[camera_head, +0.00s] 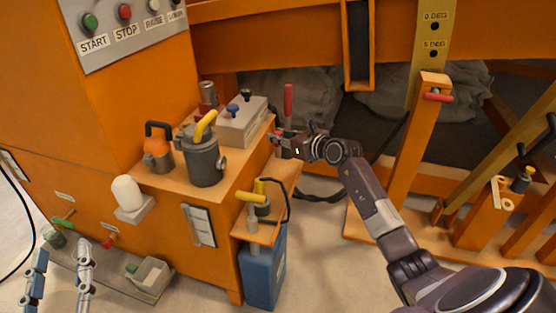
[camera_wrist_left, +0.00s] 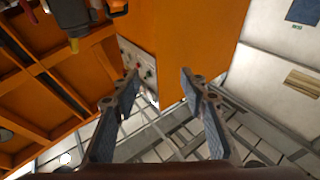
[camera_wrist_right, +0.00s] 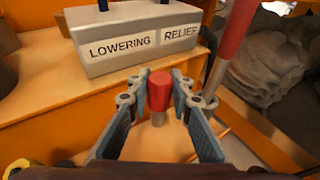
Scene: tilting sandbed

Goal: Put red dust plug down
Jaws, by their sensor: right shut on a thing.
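The red dust plug (camera_wrist_right: 159,91) is a red cap on a grey metal stem, seen between the fingers of my right gripper (camera_wrist_right: 160,84) in the right wrist view. That gripper is shut on it, with the stem pointing down over the orange bench surface. I cannot tell whether the stem touches the surface. In the head view my right gripper (camera_head: 281,142) is at the right edge of the orange bench (camera_head: 172,183), and the plug is hardly visible there. My left gripper (camera_head: 61,268) is at the lower left, open and empty; it also shows in the left wrist view (camera_wrist_left: 160,74).
The grey lowering/relief box (camera_head: 243,122) sits beside my right gripper, with an upright red lever (camera_head: 288,101) just behind. A dark canister with yellow handle (camera_head: 202,162) and an orange-topped one (camera_head: 157,152) stand to the left. A blue container (camera_head: 262,272) stands below.

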